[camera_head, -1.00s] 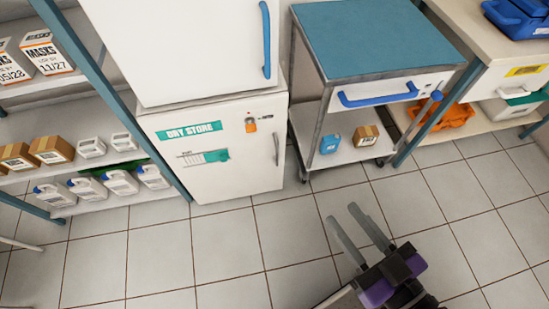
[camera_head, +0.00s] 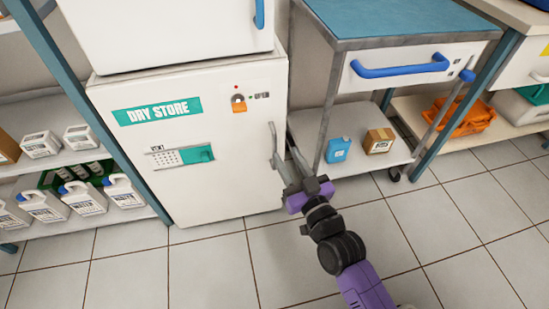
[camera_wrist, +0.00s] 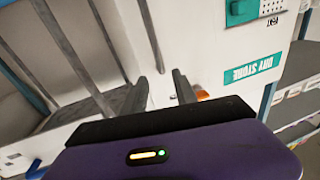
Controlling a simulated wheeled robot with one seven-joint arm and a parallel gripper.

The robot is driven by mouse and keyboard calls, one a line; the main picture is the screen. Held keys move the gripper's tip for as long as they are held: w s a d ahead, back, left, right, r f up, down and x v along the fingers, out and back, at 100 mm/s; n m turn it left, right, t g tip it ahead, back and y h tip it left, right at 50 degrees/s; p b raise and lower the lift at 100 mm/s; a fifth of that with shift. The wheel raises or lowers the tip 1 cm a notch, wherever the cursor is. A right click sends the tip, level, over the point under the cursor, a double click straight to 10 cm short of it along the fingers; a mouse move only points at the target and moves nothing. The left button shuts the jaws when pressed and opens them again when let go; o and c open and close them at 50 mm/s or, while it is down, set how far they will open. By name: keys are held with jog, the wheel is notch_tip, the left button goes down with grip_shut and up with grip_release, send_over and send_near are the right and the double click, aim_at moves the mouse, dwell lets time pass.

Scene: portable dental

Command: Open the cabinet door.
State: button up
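The white DRY STORE cabinet (camera_head: 225,190) stands left of centre in the head view, and its door looks shut. Its slim grey upright handle (camera_head: 272,145) is on the door's right edge; it also shows in the wrist view (camera_wrist: 150,32). My gripper (camera_head: 285,160) is at the handle with its fingers apart. In the wrist view the handle's end lies near the gap between the fingertips (camera_wrist: 162,80); I cannot tell whether they touch it.
A trolley with a blue top (camera_head: 400,20) and a blue drawer handle (camera_head: 400,68) stands close on the right. A blue jug (camera_head: 338,149) and a small box (camera_head: 378,141) sit on its lower shelf. A shelf post (camera_head: 95,115) stands left. The tiled floor in front is clear.

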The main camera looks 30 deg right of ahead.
aim_at(275, 147)
jog(key=shift+n+g, duration=0.3)
jog(key=shift+g, duration=0.1)
jog(key=shift+w+d+f+b, duration=0.15)
jog(key=shift+w+f, duration=0.3)
jog(key=shift+w, duration=0.9)
jog(key=shift+w+d+f+b, duration=0.15)
jog(key=shift+w+f, duration=0.25)
jog(key=shift+w, duration=0.9)
jog(key=shift+w+d+f+b, duration=0.15)
jog(key=shift+w+f, duration=0.3)
jog(key=shift+w, duration=0.9)
grip_shut()
